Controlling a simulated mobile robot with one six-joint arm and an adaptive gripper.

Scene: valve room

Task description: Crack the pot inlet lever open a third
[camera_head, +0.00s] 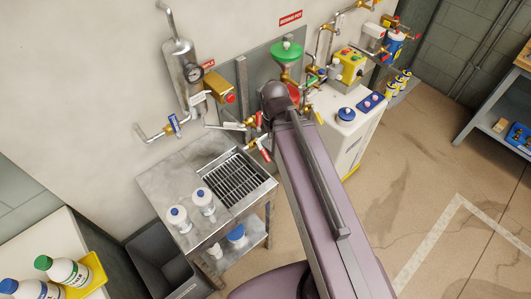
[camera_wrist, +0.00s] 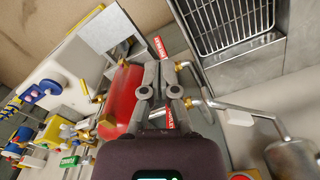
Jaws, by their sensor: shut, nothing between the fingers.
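The dosing pot is a red cylinder (camera_wrist: 122,95), lying to the left of my fingers in the wrist view. In the head view it sits under a green funnel (camera_head: 287,50), mostly hidden by my arm. Red lever handles show close to my fingers, one above the tips (camera_wrist: 160,47) and one below (camera_wrist: 171,117). In the head view, red handles (camera_head: 264,154) stand over the bench grate. I cannot tell which one is the pot inlet lever. My gripper (camera_wrist: 158,72) is shut and empty, its tips among the valves and pipes. Its tips are hidden in the head view.
A steel bench with a grate (camera_head: 238,180) stands left of my arm, with two blue-capped bottles (camera_head: 203,200) on it. A silver cylinder (camera_head: 180,75) hangs on the wall. A white cabinet (camera_head: 345,125) with a yellow control box (camera_head: 350,66) stands right. Open floor lies at right.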

